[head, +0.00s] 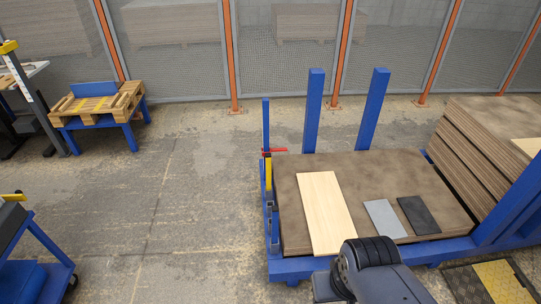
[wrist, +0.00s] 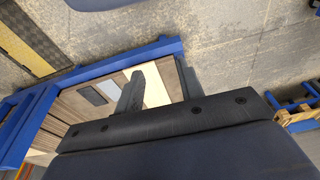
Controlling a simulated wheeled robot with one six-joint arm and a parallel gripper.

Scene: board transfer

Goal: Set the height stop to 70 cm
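A grey upright post with a pale marked scale (head: 20,76) stands at the far left in the head view, with a yellow block (head: 8,47) at its top. The scale's figures are too small to read. A blue post (head: 266,125) at the left corner of the blue board rack carries a red handle (head: 274,151) and a yellow piece (head: 268,173). I cannot tell which of these is the height stop, nor its setting. My gripper (wrist: 160,82) shows in the wrist view with its fingers apart and nothing visible between them, away from both posts.
The blue rack (head: 340,262) holds a brown board stack (head: 375,170) with a pale board (head: 325,212), a grey plate (head: 385,218) and a black plate (head: 418,214) on top. A pallet (head: 125,100) sits on a blue stand. The floor (head: 185,190) left of the rack is clear.

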